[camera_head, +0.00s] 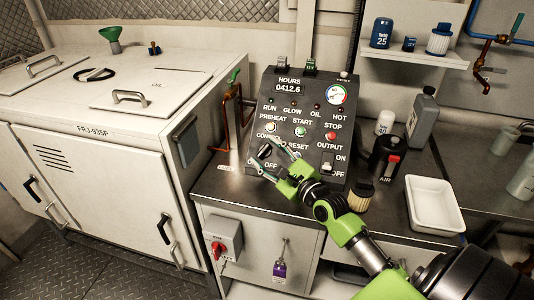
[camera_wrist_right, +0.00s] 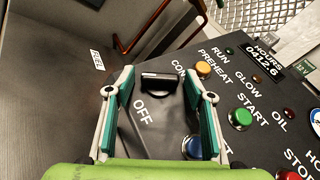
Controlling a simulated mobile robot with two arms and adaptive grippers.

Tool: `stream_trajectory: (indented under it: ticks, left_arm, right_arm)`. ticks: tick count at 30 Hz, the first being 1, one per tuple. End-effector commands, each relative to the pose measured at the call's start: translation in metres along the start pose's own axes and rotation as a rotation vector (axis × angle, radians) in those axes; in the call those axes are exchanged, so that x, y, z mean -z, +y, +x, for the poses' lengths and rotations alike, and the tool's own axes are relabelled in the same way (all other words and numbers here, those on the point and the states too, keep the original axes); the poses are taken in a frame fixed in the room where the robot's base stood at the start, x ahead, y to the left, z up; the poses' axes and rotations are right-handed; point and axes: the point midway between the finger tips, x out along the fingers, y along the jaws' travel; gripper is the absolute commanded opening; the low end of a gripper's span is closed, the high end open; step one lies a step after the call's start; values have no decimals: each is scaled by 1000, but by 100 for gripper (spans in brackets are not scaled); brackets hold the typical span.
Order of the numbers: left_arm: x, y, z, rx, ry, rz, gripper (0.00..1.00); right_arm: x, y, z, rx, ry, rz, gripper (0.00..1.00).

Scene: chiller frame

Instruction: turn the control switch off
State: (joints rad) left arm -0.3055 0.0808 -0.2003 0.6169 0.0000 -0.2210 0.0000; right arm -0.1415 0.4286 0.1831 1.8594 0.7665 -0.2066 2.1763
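The control panel (camera_head: 310,105) is a dark sloped box on the metal counter. The control switch (camera_wrist_right: 166,83) is a black knob with a bar handle beside the partly hidden CONTROL label, and the OFF label lies just below it in the right wrist view. My green right gripper (camera_head: 262,157) is at the panel's lower left and covers much of the switch in the head view. In the right wrist view the gripper (camera_wrist_right: 157,78) is open, one finger on each side of the switch. Contact cannot be told. My left gripper is not in view.
The blue button (camera_wrist_right: 192,147), yellow button (camera_wrist_right: 204,69) and green button (camera_wrist_right: 241,118) sit close to the right finger. A copper pipe (camera_head: 226,115) stands left of the panel. A black-and-red canister (camera_head: 386,158), a filter (camera_head: 361,195) and a white tray (camera_head: 434,205) stand to the right.

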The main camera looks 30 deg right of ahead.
Motion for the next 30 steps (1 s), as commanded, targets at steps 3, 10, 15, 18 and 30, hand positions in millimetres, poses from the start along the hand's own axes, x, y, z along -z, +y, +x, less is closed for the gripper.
stream_trajectory:
  ticks: [3, 10, 15, 18, 30]
  left_arm:
    - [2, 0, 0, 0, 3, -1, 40]
    - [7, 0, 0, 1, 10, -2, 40]
    - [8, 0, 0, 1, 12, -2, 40]
    - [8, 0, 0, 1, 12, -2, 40]
    - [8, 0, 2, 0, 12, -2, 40]
  right_arm:
    - [0, 0, 0, 0, 0, 0, 14]
    - [0, 0, 0, -5, 0, -4, 14]
    - [0, -1, 0, -39, 0, -25, 14]
    - [0, -2, 0, -80, -1, -45, 14]
    - [-2, -9, 2, -370, 0, -192, 14]
